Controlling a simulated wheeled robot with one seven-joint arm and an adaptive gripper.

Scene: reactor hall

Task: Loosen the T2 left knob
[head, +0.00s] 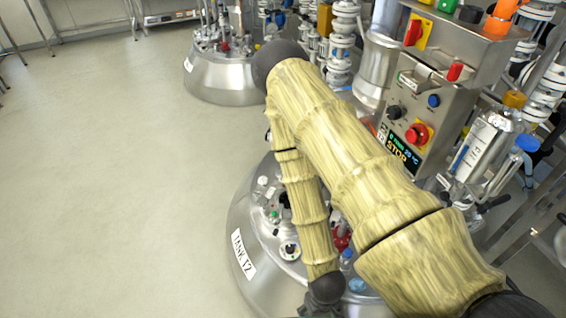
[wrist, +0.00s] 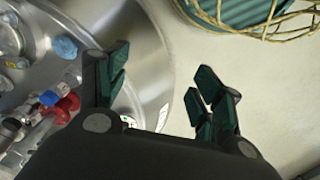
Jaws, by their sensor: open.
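Tank T2 (head: 236,278) is a round steel vessel with a name label, partly covered by my arm in the head view. I cannot tell which one is the left knob. In the wrist view the tank's steel side (wrist: 150,70) lies behind one finger, with a blue cap (wrist: 64,47) and a red valve handle (wrist: 68,105) left of the fingers.
A control box (head: 432,105) with red, black and blue controls and a lit display stands right of my arm. Glassware and pipes (head: 480,150) crowd the right side. Another steel tank (head: 215,82) stands at the back. The pale floor (head: 110,170) at left is clear.

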